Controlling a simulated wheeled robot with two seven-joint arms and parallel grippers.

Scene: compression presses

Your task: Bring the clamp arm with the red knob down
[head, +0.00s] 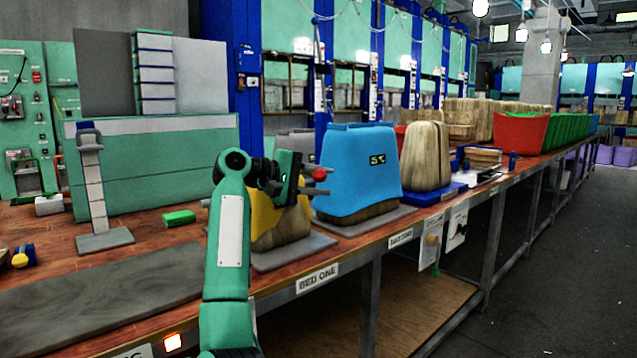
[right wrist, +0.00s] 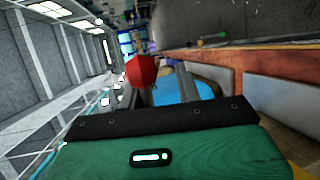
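The red knob (head: 320,174) is at the fingertips of my right gripper (head: 308,182), in front of the blue cover. In the right wrist view the red knob (right wrist: 140,71) shows large, near the ends of two grey fingers (right wrist: 158,88) that stand apart. The right gripper looks open; whether a finger touches the knob I cannot tell. The clamp arm under the knob is mostly hidden by my gripper. A yellow cover (head: 262,213) over a wood block stands behind my right arm, on the bed marked "BED ONE". My left gripper is not in view.
A blue cover (head: 352,172) on a wood block stands right of the gripper. A bare wood block (head: 427,157) on a blue base is beyond it. The front aisle floor is clear.

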